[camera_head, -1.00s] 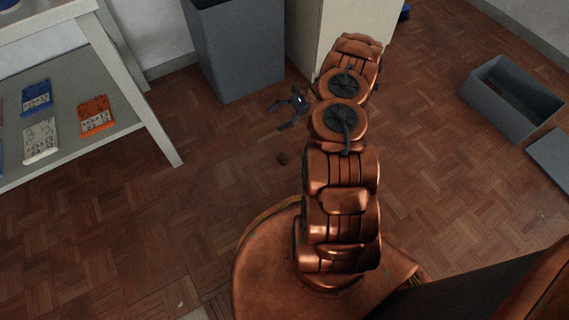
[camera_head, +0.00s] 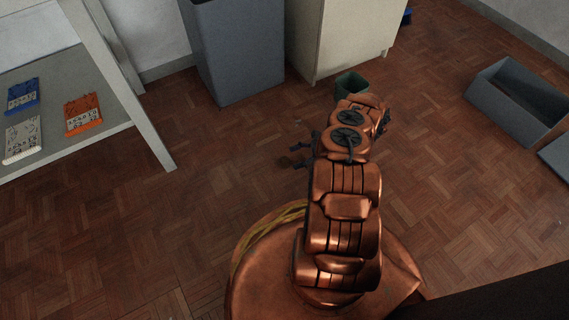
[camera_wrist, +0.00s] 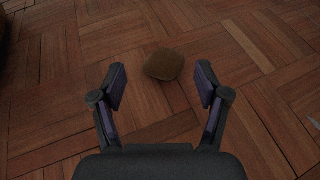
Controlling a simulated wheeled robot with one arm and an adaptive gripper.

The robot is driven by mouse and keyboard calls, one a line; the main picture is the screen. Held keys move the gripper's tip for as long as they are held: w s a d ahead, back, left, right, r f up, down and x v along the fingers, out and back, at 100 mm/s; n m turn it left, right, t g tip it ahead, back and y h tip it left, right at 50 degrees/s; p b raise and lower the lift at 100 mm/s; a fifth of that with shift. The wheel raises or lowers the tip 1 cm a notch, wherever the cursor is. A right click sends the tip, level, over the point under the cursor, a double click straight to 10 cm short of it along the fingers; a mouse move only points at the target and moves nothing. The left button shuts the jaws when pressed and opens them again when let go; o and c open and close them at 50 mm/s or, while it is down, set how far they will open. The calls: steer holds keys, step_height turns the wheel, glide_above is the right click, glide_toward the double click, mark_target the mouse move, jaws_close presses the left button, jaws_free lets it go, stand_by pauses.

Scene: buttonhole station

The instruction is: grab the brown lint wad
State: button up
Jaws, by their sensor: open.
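The brown lint wad (camera_wrist: 164,64) lies on the wooden floor in the wrist view, a small rounded lump. It sits just past and between the fingertips of my gripper (camera_wrist: 160,84), nearer the middle than either finger and not visibly touching them. My gripper is open and empty. In the head view the wad (camera_head: 284,161) is a small dark spot on the floor, just left of my gripper (camera_head: 291,156), whose fingers point left toward it.
A grey bin (camera_head: 238,50) and a cream cabinet (camera_head: 345,40) stand at the back. A green container (camera_head: 351,83) is beyond my arm. A shelf table (camera_head: 75,150) with several packets is at left. A grey open box (camera_head: 515,100) lies at right. The floor left of my gripper is clear.

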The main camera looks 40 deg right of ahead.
mark_target(289, 159)
steer(key=shift+w+a+f+b, duration=0.25)
steer(key=shift+a+f+b, duration=0.05)
steer(key=shift+f+b, duration=0.15)
steer(key=b+x, duration=0.2)
steer(key=x, duration=0.2)
steer(key=shift+w+f, duration=0.15)
steer(key=shift+f, duration=0.05)
steer(key=shift+r, duration=0.1)
steer(key=c, duration=0.8)
